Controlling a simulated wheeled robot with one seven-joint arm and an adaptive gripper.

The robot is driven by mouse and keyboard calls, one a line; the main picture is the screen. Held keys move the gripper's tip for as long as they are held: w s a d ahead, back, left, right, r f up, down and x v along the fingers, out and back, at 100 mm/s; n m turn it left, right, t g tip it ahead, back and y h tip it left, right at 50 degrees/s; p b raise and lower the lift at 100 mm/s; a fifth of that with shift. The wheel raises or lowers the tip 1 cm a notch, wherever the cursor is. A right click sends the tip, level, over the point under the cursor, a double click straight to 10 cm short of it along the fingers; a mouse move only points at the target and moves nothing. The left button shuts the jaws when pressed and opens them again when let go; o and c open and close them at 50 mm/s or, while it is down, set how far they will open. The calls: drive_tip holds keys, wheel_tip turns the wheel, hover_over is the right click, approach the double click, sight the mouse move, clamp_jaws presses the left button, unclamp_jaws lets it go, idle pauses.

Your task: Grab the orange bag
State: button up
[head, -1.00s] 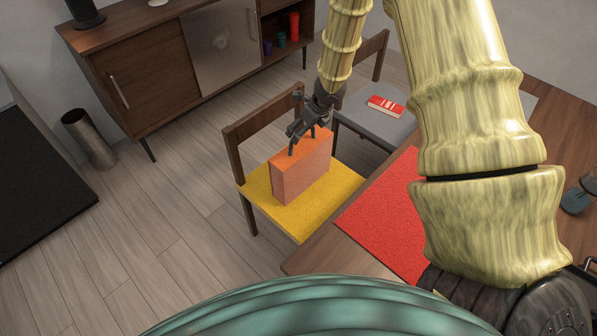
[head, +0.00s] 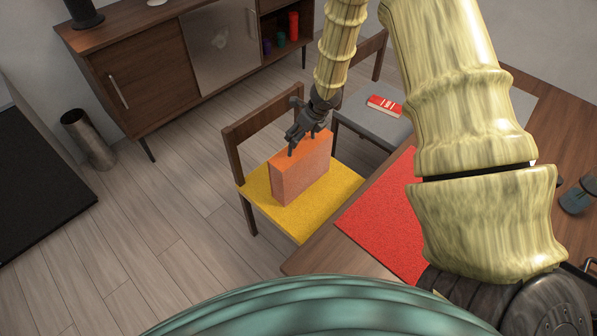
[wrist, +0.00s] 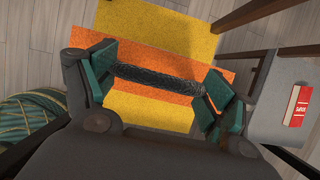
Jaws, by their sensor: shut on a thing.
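The orange bag (head: 300,172) stands upright on the yellow seat (head: 262,212) of a wooden chair. In the wrist view the bag's orange top (wrist: 165,77) runs across below my gripper (wrist: 160,85), with a dark textured handle (wrist: 160,76) over it. My gripper's green-padded fingers are at the two ends of the handle, shut on it. In the head view my gripper (head: 308,142) is at the top of the bag. The bag appears to rest on the seat.
The chair's wooden backrest (head: 262,117) rises behind the bag. A grey chair (head: 372,127) with a red book (head: 384,106) is to the right. A table with a red runner (head: 385,218) is close on the right. A wooden cabinet (head: 150,78) stands behind.

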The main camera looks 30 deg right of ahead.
drive_tip(key=shift+w, duration=0.1)
drive_tip(key=shift+c, duration=0.9)
drive_tip(key=shift+r, duration=0.1)
